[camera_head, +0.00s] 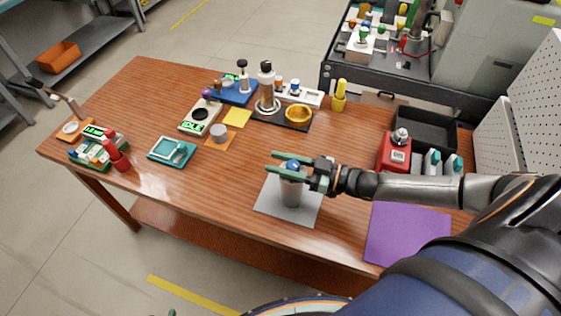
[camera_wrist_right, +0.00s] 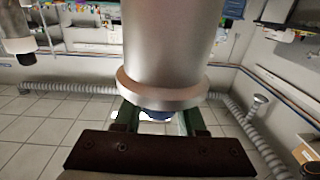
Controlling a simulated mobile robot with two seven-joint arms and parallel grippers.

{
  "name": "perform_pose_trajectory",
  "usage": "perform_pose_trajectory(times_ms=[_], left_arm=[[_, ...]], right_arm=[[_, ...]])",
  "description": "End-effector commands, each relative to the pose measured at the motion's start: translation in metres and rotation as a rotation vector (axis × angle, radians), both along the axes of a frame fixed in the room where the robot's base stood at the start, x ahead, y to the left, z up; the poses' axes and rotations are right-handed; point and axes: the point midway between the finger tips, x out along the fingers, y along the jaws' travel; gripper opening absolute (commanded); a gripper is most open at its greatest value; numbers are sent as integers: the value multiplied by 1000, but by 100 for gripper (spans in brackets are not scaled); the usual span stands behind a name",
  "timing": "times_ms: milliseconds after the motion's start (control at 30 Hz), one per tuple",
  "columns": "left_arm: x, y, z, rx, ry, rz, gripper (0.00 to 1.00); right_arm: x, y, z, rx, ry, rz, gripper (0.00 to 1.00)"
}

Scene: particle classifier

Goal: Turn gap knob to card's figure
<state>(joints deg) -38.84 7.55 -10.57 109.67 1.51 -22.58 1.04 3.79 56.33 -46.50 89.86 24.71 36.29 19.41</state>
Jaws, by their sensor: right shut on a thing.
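A grey metal cylinder (camera_head: 291,191) stands upright on a grey mat (camera_head: 309,213) at the table's front middle. A blue knob (camera_head: 293,164) sits on its top. My right gripper (camera_head: 272,163) reaches in from the right with its green fingers on either side of the knob, shut on it. In the right wrist view, a large metal cylinder with a flange fills the middle, and a bit of blue (camera_wrist_right: 155,115) shows between the green fingers. A yellow card (camera_head: 237,117) lies flat farther back; I see no figure on it. Only a tiny green tip, perhaps my left gripper (camera_head: 172,313), shows at the bottom edge.
A purple mat (camera_head: 408,236) lies at the right front. A red device (camera_head: 395,153) and a black tray (camera_head: 426,127) stand behind my right arm. A device reading IDLE (camera_head: 192,127), a teal tray (camera_head: 172,150) and a red bottle (camera_head: 116,155) are on the left. The front left is clear.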

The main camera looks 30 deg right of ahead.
Motion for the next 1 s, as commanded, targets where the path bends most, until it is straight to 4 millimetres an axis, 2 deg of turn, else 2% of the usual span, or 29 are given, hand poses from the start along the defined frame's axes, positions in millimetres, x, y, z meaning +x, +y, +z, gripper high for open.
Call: perform_pose_trajectory(times_ms=[33, 200, 467, 667, 1000], left_arm=[[0, 0, 0, 0, 0, 0, 50], [0, 0, 0, 0, 0, 0, 50], [0, 0, 1, 0, 0, 0, 50], [0, 0, 10, 0, 0, 0, 50], [0, 0, 35, 0, 0, 0, 50]], right_arm=[[0, 0, 0, 0, 0, 0, 19], [0, 0, 0, 0, 0, 0, 0], [0, 0, 0, -1, 1, -3, 0], [0, 0, 2, 2, 3, -44, 0], [3, -6, 2, 9, 7, -277, 0]])
